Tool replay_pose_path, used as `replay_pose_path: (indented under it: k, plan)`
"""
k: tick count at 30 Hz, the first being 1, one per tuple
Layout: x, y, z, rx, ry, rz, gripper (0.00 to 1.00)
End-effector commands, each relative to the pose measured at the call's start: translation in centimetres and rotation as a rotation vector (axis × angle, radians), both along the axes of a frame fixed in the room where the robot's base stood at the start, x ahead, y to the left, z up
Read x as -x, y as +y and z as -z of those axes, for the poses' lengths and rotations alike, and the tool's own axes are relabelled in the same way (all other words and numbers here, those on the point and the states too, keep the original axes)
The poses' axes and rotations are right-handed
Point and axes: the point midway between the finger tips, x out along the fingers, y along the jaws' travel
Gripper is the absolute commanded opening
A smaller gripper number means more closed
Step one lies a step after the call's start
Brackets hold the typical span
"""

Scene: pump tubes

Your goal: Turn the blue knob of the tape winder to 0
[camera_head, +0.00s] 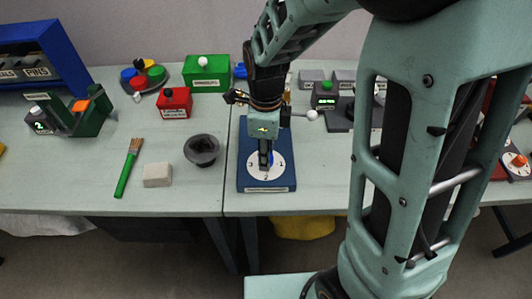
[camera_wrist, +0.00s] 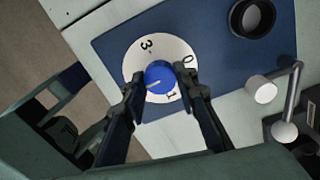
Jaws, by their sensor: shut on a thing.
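The tape winder is a dark blue board (camera_head: 283,187) with a white round dial (camera_head: 257,175) near its front edge. The dial and board also show in the wrist view. The blue knob (camera_wrist: 160,77) is at the dial's centre. Its pale mark points to the lower left in the wrist view, away from the 0, toward a part of the dial hidden by my finger. The 3, 0 and 1 are visible there. My gripper (camera_wrist: 157,84) is shut on the knob, one finger on each side. In the head view my gripper (camera_head: 266,161) points straight down and hides most of the knob.
A black cup (camera_head: 202,150), a pale block (camera_head: 157,175) and a green-handled brush (camera_head: 129,168) lie left of the winder. A crank with white knobs (camera_wrist: 262,89) stands close beside my gripper. The table's front edge is near the board.

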Motion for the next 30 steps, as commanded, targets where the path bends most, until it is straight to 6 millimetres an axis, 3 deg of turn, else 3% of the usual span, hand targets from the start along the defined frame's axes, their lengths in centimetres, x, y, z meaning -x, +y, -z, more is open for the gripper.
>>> replay_pose_path:
  k: [8,18,30]
  plan:
    - [-0.01,0.01,-0.04,0.0,0.0,-0.013,0.0]
    - [-0.02,0.02,-0.05,0.0,-0.001,-0.286,0.0]
    - [-0.04,0.0,-0.06,0.0,-0.001,-0.344,0.0]
